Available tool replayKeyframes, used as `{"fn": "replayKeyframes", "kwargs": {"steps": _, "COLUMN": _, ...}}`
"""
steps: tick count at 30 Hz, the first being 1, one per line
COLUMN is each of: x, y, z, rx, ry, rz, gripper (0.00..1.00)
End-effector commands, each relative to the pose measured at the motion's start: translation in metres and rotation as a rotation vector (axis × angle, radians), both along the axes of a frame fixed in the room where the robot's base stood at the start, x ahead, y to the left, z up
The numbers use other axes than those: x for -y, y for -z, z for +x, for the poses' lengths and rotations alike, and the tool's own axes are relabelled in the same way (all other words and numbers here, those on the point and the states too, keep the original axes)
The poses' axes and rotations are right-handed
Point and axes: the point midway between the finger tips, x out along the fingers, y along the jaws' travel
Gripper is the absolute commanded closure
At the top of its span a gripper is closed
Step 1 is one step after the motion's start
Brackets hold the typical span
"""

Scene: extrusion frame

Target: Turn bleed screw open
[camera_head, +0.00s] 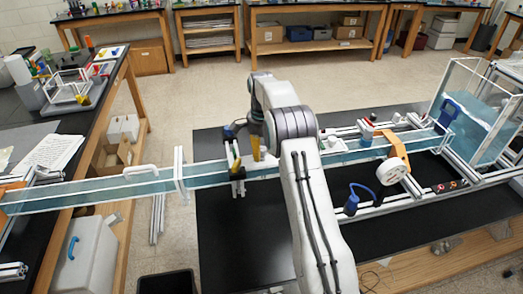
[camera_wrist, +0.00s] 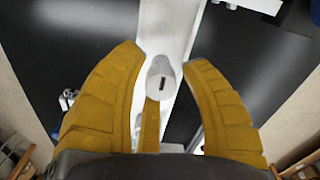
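In the wrist view, a pale grey round-headed screw (camera_wrist: 160,68) with a dark slot shows between the fingers, in front of a white bar (camera_wrist: 172,25). I take it for the bleed screw. My gripper (camera_wrist: 165,58) is open, with one yellow finger on each side of the screw head and a visible gap on the right. Whether the left finger touches it I cannot tell. Another yellow strip (camera_wrist: 150,125) shows below the screw. In the head view my gripper (camera_head: 243,158) is over the long clear channel (camera_head: 205,174); the screw cannot be made out there.
A clear water tank (camera_head: 480,115) stands at the right end of the channel. An orange bracket with a white wheel (camera_head: 391,171) and a blue hooked part (camera_head: 352,200) are right of my arm. The black table (camera_head: 235,245) is bare at front left.

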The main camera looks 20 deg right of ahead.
Motion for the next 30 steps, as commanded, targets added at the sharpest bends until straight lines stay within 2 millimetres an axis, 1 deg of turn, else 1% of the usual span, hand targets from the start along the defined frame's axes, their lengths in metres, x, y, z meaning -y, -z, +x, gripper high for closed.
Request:
{"fn": "replayKeyframes", "kwargs": {"steps": 1, "x": 0.0000, "y": -0.0002, "z": 0.0000, "rx": 0.000, "ry": 0.000, "rz": 0.000, "gripper": 0.64}}
{"fn": "replayKeyframes", "kwargs": {"steps": 2, "x": 0.0000, "y": -0.0002, "z": 0.0000, "rx": 0.000, "ry": 0.000, "rz": 0.000, "gripper": 0.67}}
{"fn": "replayKeyframes", "kwargs": {"steps": 13, "x": -0.0004, "y": -0.0002, "z": 0.0001, "rx": 0.000, "ry": -0.001, "rz": 0.000, "gripper": 1.00}}
{"fn": "replayKeyframes", "kwargs": {"steps": 23, "x": -0.0011, "y": 0.0005, "z": -0.0002, "rx": -0.002, "ry": -0.014, "rz": 0.000, "gripper": 1.00}}
{"fn": "replayKeyframes", "kwargs": {"steps": 30, "x": -0.0014, "y": 0.0010, "z": -0.0008, "rx": -0.003, "ry": -0.113, "rz": 0.001, "gripper": 1.00}}
